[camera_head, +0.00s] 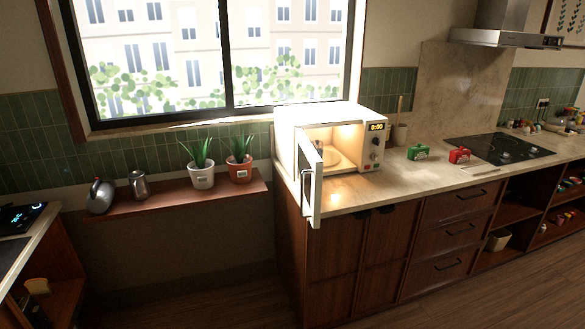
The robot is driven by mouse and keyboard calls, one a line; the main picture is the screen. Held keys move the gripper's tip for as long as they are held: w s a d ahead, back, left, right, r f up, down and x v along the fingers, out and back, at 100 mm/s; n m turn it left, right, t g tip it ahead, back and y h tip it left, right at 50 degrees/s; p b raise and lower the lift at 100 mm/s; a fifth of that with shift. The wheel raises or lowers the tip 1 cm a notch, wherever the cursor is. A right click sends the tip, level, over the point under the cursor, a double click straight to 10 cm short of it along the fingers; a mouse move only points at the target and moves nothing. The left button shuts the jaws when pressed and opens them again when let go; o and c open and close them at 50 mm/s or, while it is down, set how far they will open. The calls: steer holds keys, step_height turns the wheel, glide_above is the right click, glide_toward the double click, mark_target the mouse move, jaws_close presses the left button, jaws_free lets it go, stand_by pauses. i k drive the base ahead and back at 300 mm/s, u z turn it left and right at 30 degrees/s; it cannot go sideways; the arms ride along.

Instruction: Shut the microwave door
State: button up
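The white microwave (292,117) stands at the left end of the counter under the window. Its door (312,185) is open, swung out toward the viewer on the left side, with a handle on its face. The lit inside shows a round turntable (325,159). The control panel (376,146) on the right has a display and knobs. My gripper is not in view.
The counter (425,175) holds a green item (418,152), a red item (459,155) and a black cooktop (498,149). A wooden shelf (150,208) left of the microwave bears two potted plants, a kettle (101,196) and a metal pitcher (139,185). The floor (200,305) in front looks clear.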

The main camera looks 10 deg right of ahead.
mark_target(309, 163)
steer(key=u, duration=0.2)
steer(key=i, duration=1.3)
steer(key=z, duration=0.3)
